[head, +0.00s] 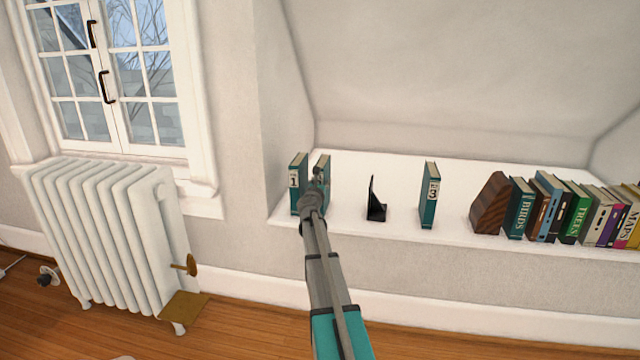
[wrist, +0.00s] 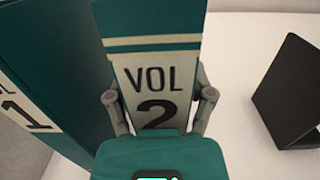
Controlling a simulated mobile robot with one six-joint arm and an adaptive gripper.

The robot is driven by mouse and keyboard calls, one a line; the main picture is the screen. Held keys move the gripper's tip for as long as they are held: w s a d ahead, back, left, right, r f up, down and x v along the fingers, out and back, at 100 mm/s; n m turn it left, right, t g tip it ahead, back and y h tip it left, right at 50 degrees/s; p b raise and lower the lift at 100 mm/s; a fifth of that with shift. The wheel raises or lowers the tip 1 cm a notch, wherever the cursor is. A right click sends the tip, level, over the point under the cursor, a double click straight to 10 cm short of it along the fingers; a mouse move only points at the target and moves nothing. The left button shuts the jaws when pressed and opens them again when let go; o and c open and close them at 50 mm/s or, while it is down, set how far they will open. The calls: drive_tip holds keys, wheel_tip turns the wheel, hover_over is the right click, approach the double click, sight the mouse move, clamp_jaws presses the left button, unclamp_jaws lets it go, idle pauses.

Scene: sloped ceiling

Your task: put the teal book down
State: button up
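A teal book marked VOL 2 (wrist: 153,45) stands between the fingers of my gripper (wrist: 159,100), one finger against each side of its spine. In the head view my gripper (head: 316,178) covers most of this book (head: 324,160). It is upright at the left end of the white shelf (head: 345,222). I cannot tell whether its bottom touches the shelf. A teal book marked 1 (head: 295,182) stands close on its left; it also shows in the wrist view (wrist: 60,60).
A black bookend (head: 376,208) stands to the right, with bare shelf between. Farther right are a teal book marked 3 (head: 429,205), a brown wooden bookend (head: 490,205) and a row of books (head: 572,215). A white radiator (head: 105,230) stands at left below the window.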

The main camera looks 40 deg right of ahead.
drive_tip(key=shift+o, duration=0.5)
drive_tip(key=r+v, duration=0.1)
drive_tip(key=v, duration=1.1)
drive_tip(key=shift+f+b, duration=0.4)
drive_tip(key=shift+w+a, duration=0.1)
drive_tip(key=shift+a, duration=0.05)
